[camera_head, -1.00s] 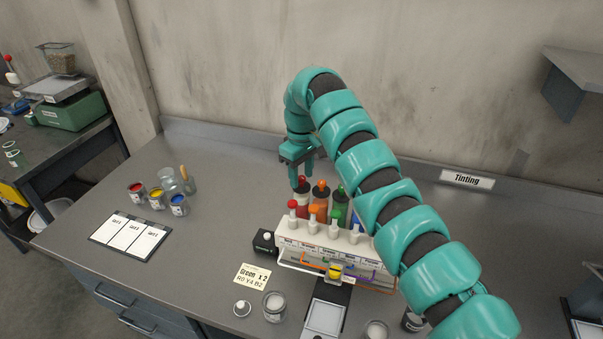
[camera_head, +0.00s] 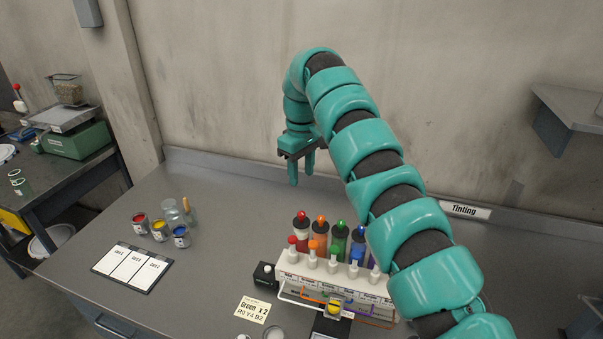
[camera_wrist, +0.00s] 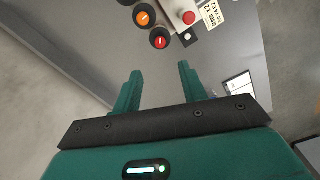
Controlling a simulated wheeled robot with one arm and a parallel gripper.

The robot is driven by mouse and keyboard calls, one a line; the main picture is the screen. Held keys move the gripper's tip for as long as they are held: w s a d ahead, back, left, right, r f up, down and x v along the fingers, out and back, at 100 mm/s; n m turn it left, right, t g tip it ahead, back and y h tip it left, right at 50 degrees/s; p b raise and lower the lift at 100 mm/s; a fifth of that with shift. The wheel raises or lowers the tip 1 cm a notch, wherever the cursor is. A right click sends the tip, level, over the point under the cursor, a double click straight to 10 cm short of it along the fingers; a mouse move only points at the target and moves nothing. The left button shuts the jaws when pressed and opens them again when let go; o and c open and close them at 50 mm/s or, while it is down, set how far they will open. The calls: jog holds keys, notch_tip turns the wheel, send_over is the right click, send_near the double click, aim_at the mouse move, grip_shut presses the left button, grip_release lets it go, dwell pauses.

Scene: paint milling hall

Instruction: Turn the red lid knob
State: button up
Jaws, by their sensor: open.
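The red lid knob (camera_head: 301,216) tops the leftmost dark-bodied bottle in the back row of the white rack (camera_head: 318,281). In the wrist view the red knob (camera_wrist: 159,39) shows from above as a round red disc with a small pale mark, beyond the fingertips. My gripper (camera_head: 301,178) is open and empty, fingers pointing down, above and apart from the red knob. In the wrist view my gripper (camera_wrist: 159,72) has its two fingers spread, with bare grey surface between them.
Orange (camera_head: 320,220) and green (camera_head: 340,225) knobs stand close right of the red one. Smaller red-tipped (camera_head: 292,241) and other coloured-tipped dispensers stand in front. Paint tins (camera_head: 160,230) and a clipboard (camera_head: 133,268) are at left.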

jog(key=shift+r+p, duration=1.95)
jog(key=shift+r, duration=0.5)
